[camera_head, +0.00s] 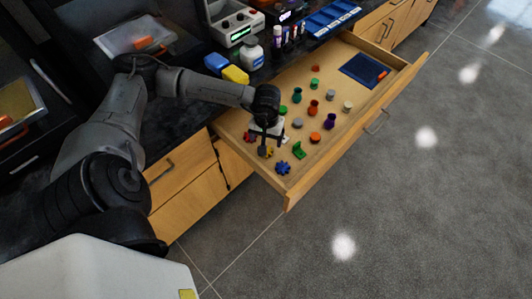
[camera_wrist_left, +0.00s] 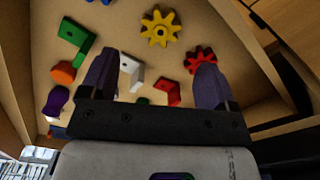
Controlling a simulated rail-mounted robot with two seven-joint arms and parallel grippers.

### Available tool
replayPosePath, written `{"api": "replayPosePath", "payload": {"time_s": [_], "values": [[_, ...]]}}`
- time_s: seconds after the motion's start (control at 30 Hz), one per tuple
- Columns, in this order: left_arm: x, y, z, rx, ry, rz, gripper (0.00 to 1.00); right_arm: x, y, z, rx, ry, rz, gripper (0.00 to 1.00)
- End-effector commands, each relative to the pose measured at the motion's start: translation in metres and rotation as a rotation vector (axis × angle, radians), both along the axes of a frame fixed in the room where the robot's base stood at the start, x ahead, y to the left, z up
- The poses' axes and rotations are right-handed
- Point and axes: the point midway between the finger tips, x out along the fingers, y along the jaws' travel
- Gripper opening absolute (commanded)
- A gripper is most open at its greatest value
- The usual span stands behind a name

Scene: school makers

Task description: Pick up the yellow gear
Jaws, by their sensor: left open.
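The yellow gear (camera_wrist_left: 160,28) lies flat on the drawer floor in the left wrist view, beyond my fingertips and between their lines. In the head view the yellow gear (camera_head: 266,152) shows only partly, beside and behind my fingers. My left gripper (camera_head: 268,142) points down over the near left part of the open drawer. In the left wrist view the left gripper (camera_wrist_left: 154,78) has its two dark fingers wide apart with nothing held. The gear is apart from the fingers. My right gripper is in neither view.
The open drawer (camera_head: 340,150) holds several small parts. Near the gear are a red gear (camera_wrist_left: 201,60), a green bracket (camera_wrist_left: 73,38), a white bracket (camera_wrist_left: 131,73), a red bracket (camera_wrist_left: 169,90) and a blue gear (camera_head: 283,168). Bottles and a yellow block (camera_head: 235,75) stand on the counter.

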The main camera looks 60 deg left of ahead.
Motion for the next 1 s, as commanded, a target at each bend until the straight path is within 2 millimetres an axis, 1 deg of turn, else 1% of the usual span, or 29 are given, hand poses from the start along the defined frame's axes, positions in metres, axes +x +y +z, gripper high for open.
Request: {"api": "replayPosePath", "payload": {"time_s": [0.03, 0.1, 0.37, 0.47, 0.6, 0.73, 0.8, 1.0], "values": [[0.0, 0.0, -0.007, -0.001, 0.001, 0.0, 0.82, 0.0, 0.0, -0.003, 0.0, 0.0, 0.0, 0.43], [0.0, 0.0, -0.011, 0.0, 0.0, 0.0, 0.82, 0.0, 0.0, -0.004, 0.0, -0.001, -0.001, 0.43], [0.0, 0.0, -0.02, -0.001, 0.0, 0.0, 0.82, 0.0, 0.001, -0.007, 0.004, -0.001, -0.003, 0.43], [0.0, -0.001, -0.03, -0.001, 0.001, 0.001, 0.82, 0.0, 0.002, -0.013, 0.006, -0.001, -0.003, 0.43], [0.0, 0.0, -0.049, -0.001, 0.001, 0.001, 0.82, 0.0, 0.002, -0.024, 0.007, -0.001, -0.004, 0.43], [0.0, -0.001, -0.063, -0.001, 0.001, 0.001, 0.82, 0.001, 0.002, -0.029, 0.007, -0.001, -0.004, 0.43], [0.0, 0.0, -0.067, -0.001, 0.001, 0.001, 0.82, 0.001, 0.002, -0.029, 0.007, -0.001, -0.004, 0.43], [0.0, 0.0, -0.066, -0.001, -0.001, 0.001, 0.82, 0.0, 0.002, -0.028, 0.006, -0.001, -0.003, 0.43]]}}
